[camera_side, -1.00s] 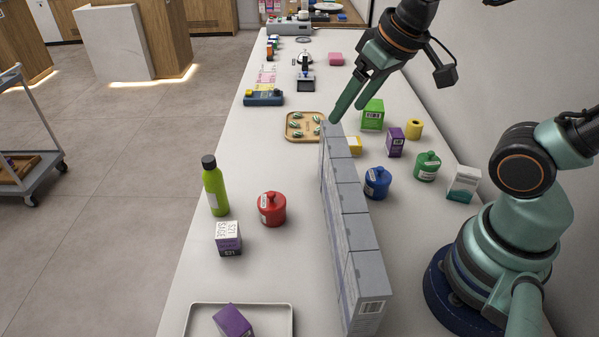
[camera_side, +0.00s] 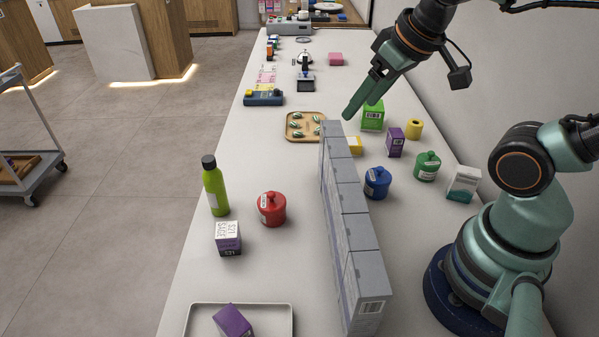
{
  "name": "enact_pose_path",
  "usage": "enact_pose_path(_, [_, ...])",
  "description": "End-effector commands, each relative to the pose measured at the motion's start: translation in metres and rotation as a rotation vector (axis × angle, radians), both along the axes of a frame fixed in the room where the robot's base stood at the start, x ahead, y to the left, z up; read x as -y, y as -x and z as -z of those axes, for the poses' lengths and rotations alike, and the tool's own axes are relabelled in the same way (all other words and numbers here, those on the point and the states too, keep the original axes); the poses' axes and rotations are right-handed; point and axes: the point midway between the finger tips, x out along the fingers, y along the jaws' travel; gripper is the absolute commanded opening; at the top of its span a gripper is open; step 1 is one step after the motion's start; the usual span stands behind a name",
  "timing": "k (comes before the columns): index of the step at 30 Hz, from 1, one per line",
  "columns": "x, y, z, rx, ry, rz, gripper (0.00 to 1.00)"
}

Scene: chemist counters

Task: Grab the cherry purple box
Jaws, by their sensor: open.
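One purple box (camera_side: 396,142) stands upright right of the row of grey boxes, between a green box and a blue jar. My gripper (camera_side: 359,109) is open and empty, above the far end of the grey row and in front of the green box, up and left of the first purple box.
A long row of grey boxes (camera_side: 347,215) forms a wall along the counter. Near the first purple box are a green box (camera_side: 373,114), yellow roll (camera_side: 414,129), blue jar (camera_side: 377,183), green jar (camera_side: 427,167) and yellow box (camera_side: 355,146). The tray (camera_side: 291,317) is at the front.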

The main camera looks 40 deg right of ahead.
Motion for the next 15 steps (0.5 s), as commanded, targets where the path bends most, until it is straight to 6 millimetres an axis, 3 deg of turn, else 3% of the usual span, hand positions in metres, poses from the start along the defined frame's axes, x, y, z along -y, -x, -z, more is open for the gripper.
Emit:
enact_pose_path(2, [0.0000, -0.0001, 0.0000, 0.000, 0.000, 0.000, 0.77])
enact_pose_path(3, [0.0000, 0.0000, 0.0000, 0.000, 0.000, 0.000, 0.92])
enact_pose_path(4, [0.0000, 0.0000, 0.0000, 0.000, 0.000, 0.000, 1.00])
enact_pose_path(11, [0.0002, -0.0003, -0.0001, -0.001, -0.001, 0.003, 1.00])
enact_pose_path(15, [0.0094, -0.0068, -0.0002, -0.024, -0.033, 0.096, 1.00])
